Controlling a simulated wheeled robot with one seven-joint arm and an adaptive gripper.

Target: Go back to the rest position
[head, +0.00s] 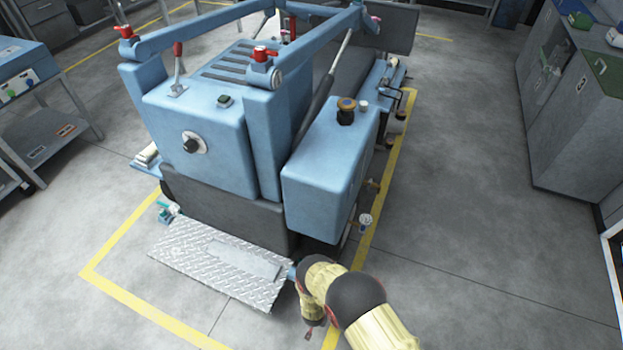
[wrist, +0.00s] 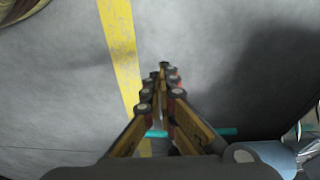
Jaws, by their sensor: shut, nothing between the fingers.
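My gripper (wrist: 165,72) shows in the wrist view, with its yellow and black fingers pointing away from the camera. The fingertips are together and hold nothing. They are above the grey floor, just right of a yellow floor line. In the head view my yellow and black arm comes in at the bottom, right of the metal tread plate (head: 220,258) of the blue machine (head: 230,140). My gripper is mostly hidden there behind the arm.
The arm is close to the machine's front right corner. Yellow lines (head: 135,308) mark the floor around the machine. A blue cart (head: 28,62) stands at left, grey cabinets (head: 580,140) at right. The floor between machine and cabinets is clear.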

